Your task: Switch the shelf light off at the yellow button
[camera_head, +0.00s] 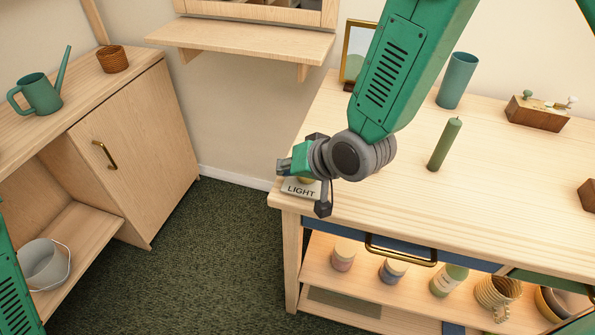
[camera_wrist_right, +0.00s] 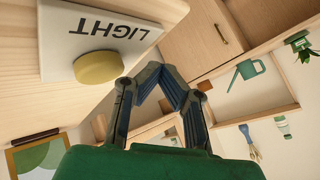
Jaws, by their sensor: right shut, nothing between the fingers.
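The yellow button (camera_wrist_right: 97,67) sits on a white plate (camera_wrist_right: 60,40) marked LIGHT, clear in the right wrist view. In the head view the plate (camera_head: 300,191) lies at the table's near left corner, and my right gripper hides most of the button. My right gripper (camera_head: 284,166) is shut and empty, above the plate. In the wrist view its fingertips (camera_wrist_right: 158,72) meet to the right of the button, apart from it in the picture; the exact height gap cannot be told. The shelf (camera_head: 400,292) under the tabletop glows warmly. My left gripper is out of view.
A green candle (camera_head: 445,144), a teal cup (camera_head: 457,80), a picture frame (camera_head: 356,50) and a wooden box (camera_head: 537,112) stand on the table (camera_head: 490,205). Jars (camera_head: 393,270) and a mug stand below. A cabinet (camera_head: 140,150) is at left, with open floor between.

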